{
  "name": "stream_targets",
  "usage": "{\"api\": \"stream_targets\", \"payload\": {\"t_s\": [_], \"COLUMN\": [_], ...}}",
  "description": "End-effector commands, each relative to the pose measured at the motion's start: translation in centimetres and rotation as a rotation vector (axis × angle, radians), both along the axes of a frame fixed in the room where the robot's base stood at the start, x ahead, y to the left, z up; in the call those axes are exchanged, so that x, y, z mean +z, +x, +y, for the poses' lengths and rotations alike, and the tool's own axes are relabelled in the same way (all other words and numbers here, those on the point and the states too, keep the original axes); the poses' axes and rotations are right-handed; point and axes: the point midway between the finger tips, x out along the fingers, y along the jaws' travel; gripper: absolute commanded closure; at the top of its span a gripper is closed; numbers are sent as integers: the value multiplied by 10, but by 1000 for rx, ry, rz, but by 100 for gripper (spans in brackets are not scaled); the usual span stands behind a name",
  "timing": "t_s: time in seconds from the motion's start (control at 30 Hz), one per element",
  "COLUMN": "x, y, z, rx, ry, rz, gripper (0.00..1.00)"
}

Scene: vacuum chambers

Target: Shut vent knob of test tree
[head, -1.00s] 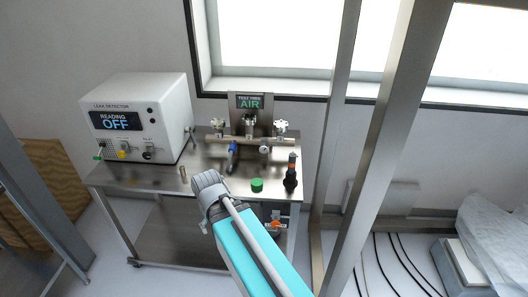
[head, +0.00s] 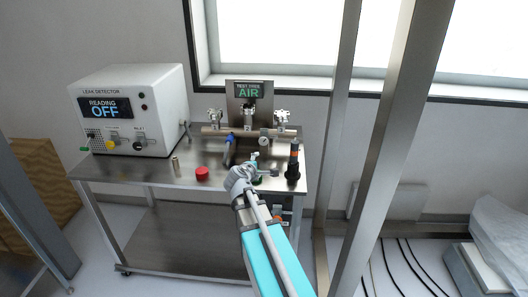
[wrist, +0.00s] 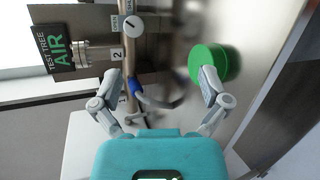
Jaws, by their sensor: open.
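I cannot tell which knob is the vent knob.
A green cap (wrist: 214,62) lies on the cart top under my gripper. A red cap (head: 202,173) and a small metal cylinder (head: 175,166) lie left. The leak detector (head: 130,108), reading OFF, stands left; a black-and-orange upright tool (head: 293,165) stands right.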

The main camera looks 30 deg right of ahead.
Motion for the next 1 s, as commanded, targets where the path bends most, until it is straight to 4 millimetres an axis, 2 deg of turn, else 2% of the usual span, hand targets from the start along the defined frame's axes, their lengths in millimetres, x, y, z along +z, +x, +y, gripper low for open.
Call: {"api": "stream_targets", "payload": {"t_s": [0.03, 0.2, 0.5, 0.7, 1.0], "x": [-10, -13, -21, -21, -20], "y": [8, 28, 51, 55, 55], "z": [-10, -31, -46, -48, -48], "rx": [34, 165, 330, 362, 363], "ry": [-79, -355, -703, -769, -769], "rz": [15, 90, 231, 263, 263], "gripper": [5, 5, 5, 5, 5]}}
